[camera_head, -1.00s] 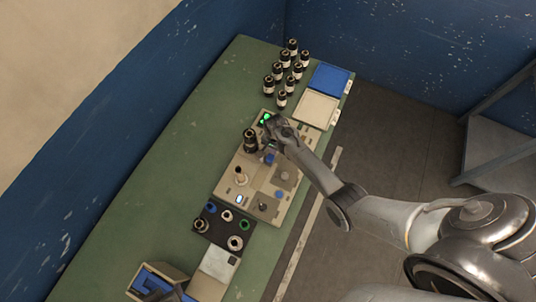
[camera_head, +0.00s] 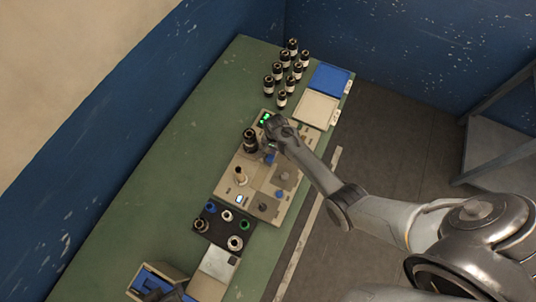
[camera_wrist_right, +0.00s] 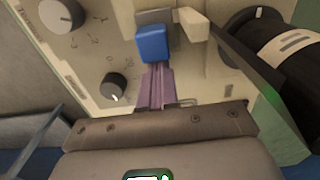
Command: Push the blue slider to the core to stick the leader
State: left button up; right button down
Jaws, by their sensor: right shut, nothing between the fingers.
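The blue slider (camera_head: 269,158) sits on the beige panel of the machine. In the right wrist view the blue slider (camera_wrist_right: 152,43) stands in front of a grey block. My right gripper (camera_head: 271,148) is over the panel beside the slider. Its narrow fingers (camera_wrist_right: 156,72) are shut and empty, with tips at the near face of the slider; I cannot tell whether they touch it. A black roll with a pale label (camera_wrist_right: 290,48) stands upright to the right of the slider, and shows in the head view (camera_head: 250,140). I cannot make out the leader.
A cream block (camera_wrist_right: 193,22) stands close right of the slider. Knobs (camera_wrist_right: 60,14) are to its left. A pale spool on a post (camera_head: 240,174) and a black tray of rings (camera_head: 212,236) lie nearer. Several black bottles (camera_head: 278,68) and blue and cream trays (camera_head: 329,78) are behind.

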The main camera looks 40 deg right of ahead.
dwell(0.3)
jog(key=shift+s+a+r+p, duration=0.1)
jog(key=shift+s+a+p, duration=0.2)
jog(key=shift+a+p, duration=0.3)
jog(key=shift+s+a+p, duration=0.35)
jog(key=shift+a+p, duration=0.05)
jog(key=shift+a, duration=0.3)
jog(key=shift+s+a+p, duration=0.3)
jog(key=shift+a+p, duration=0.1)
jog(key=shift+a, duration=0.3)
jog(key=shift+s+a+p, duration=0.35)
jog(key=shift+a+p, duration=0.05)
jog(key=shift+a, duration=0.3)
jog(key=shift+s+a+p, duration=0.3)
jog(key=shift+a+p, duration=0.05)
jog(key=shift+a, duration=0.3)
jog(key=shift+s+a+p, duration=0.3)
jog(key=shift+s+a, duration=0.05)
jog(key=shift+a, duration=0.35)
jog(key=shift+s+a+p, duration=0.3)
jog(key=shift+a+p, duration=0.05)
jog(key=shift+a, duration=0.3)
jog(key=shift+w+d, duration=0.3)
jog(key=shift+d, duration=0.35)
notch_tip(320, 180, up, 8)
jog(key=p, duration=0.7)
